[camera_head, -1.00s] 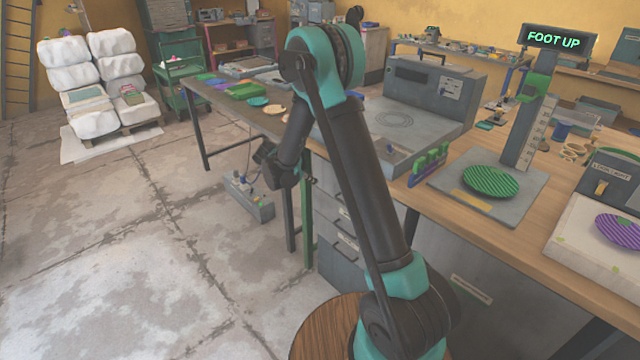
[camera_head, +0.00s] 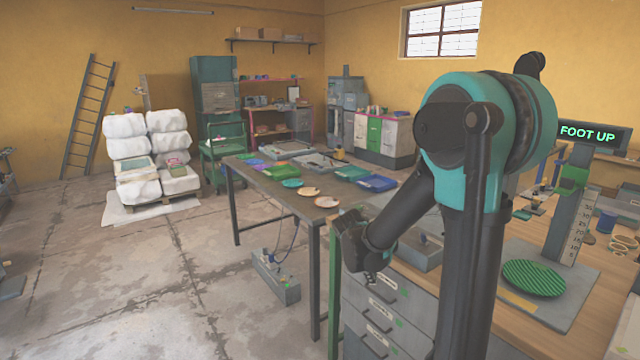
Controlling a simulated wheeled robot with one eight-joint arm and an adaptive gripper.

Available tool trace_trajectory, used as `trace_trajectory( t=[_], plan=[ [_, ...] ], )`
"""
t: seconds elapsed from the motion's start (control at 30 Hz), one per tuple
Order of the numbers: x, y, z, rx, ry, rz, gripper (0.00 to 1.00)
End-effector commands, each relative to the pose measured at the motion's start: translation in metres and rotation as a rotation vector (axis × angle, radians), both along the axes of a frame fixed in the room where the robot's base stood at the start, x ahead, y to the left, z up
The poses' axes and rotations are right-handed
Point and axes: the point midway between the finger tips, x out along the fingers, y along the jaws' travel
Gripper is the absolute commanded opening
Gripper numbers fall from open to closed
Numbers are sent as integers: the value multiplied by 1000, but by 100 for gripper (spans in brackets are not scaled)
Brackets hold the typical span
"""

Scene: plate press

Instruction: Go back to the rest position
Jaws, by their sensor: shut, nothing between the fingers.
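My gripper (camera_head: 372,272) hangs at the end of my folded arm, in front of the drawer unit and beside the bench's left end. It is small and dark in this view, shut and empty, apart from everything around it. A green striped plate (camera_head: 533,286) lies on the grey base of the height gauge at right. The gauge's display (camera_head: 588,135) reads "FOOT UP". My upper arm hides much of the bench behind it.
A dark table (camera_head: 262,188) with colored trays and small plates stands left of my arm. A grey box (camera_head: 276,277) with cables sits on the floor by its legs. White sacks (camera_head: 127,148) are stacked at the back left. The floor at left is mostly clear.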

Motion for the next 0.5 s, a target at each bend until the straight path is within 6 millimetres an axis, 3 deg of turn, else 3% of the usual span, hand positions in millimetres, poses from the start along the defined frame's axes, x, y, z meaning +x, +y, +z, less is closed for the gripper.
trace_trajectory(
  t=[0.2,0.5],
  plan=[
    [-73,-27,1,256,-105,-373,0],
    [-161,-37,-14,583,-214,-889,0]
  ],
)
